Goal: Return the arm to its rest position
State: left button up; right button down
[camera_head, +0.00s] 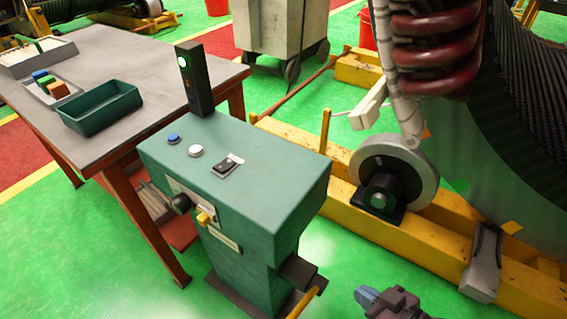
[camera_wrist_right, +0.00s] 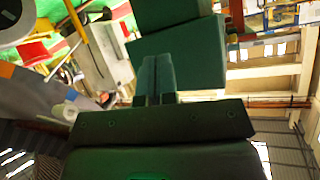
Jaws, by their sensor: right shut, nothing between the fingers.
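My right gripper (camera_head: 368,297) shows at the bottom edge of the head view, right of the green control pedestal (camera_head: 240,185). Its fingers also show in the right wrist view (camera_wrist_right: 157,75), pressed together with nothing between them. The gripper is apart from the pedestal and over the green floor. The rest of my right arm is mostly cut off by the frame edge. My left gripper is in neither view.
A grey table (camera_head: 110,50) with a green bin (camera_head: 100,108) stands left. A yellow frame (camera_head: 420,220) with a roller (camera_head: 425,165) and the large stator (camera_head: 500,150) stand right.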

pick_arm(q)
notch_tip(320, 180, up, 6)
jog(key=p, duration=0.5)
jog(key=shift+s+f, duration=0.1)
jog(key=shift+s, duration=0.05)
pick_arm(e)
jog(key=s+d+f+m+t+h, duration=0.1)
jog(key=s+d+m+h, duration=0.3)
jog(key=s+d+h, duration=0.3)
jog(key=s+d, duration=0.2)
jog(key=d, duration=0.2)
jog(key=shift+f+m+h, duration=0.2)
jog(key=shift+m+h, duration=0.2)
